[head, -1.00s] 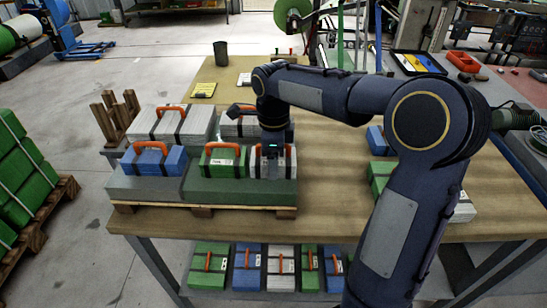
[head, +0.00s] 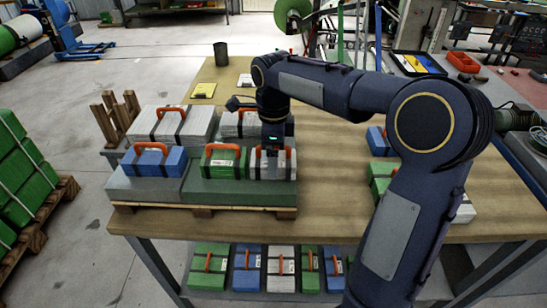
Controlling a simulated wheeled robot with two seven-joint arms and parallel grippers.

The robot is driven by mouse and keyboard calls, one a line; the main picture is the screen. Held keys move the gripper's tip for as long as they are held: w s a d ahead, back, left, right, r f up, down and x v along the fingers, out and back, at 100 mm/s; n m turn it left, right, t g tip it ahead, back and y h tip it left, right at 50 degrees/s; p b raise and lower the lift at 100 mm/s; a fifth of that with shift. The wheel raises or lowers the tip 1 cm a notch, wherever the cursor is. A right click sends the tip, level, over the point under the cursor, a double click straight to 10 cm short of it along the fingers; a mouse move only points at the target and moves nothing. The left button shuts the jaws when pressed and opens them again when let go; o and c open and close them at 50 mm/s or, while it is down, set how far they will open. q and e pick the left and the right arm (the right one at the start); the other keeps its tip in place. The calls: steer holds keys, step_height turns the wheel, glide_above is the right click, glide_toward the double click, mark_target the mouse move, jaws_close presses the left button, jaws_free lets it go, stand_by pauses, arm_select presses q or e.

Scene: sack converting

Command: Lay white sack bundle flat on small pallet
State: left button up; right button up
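The small pallet (head: 203,210) lies on the near left of the wooden table and bears bundles in layers. A white sack bundle (head: 270,169) with an orange handle lies flat at the front right of its top layer, beside a green bundle (head: 222,166). My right gripper (head: 273,153) is just above this white bundle, at its handle. Its fingers look apart, one to each side of the handle, and the bundle rests on the layer below. The fingertips are small and partly hard to see. My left gripper is not in view.
A blue bundle (head: 160,163) and other white bundles (head: 172,124) share the pallet. Wooden posts (head: 117,118) stand at its back left. More bundles (head: 383,178) lie on the table's right, partly behind my arm. Several bundles (head: 280,265) sit below the table. The tabletop's middle (head: 325,170) is clear.

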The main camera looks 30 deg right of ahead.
step_height(320, 180, up, 9)
steer(key=shift+r+p, duration=0.2)
steer(key=shift+p, duration=0.35)
steer(key=shift+r, duration=0.25)
steer(key=shift+s+n, duration=0.25)
steer(key=shift+n, duration=0.05)
steer(key=s+a+f+n+t+y, duration=0.2)
steer(key=s+f+n, duration=0.4)
steer(key=s+n, duration=0.5)
steer(key=s+a+f+n+t+y, duration=0.1)
steer(key=s+a+f+n+t, duration=0.2)
steer(key=s+n, duration=0.7)
step_height(320, 180, down, 3)
steer(key=shift+s+a+r+n+t+y, duration=0.1)
steer(key=shift+s+a+n+t+y, duration=0.4)
steer(key=shift+a, duration=0.7)
steer(key=shift+w, duration=0.15)
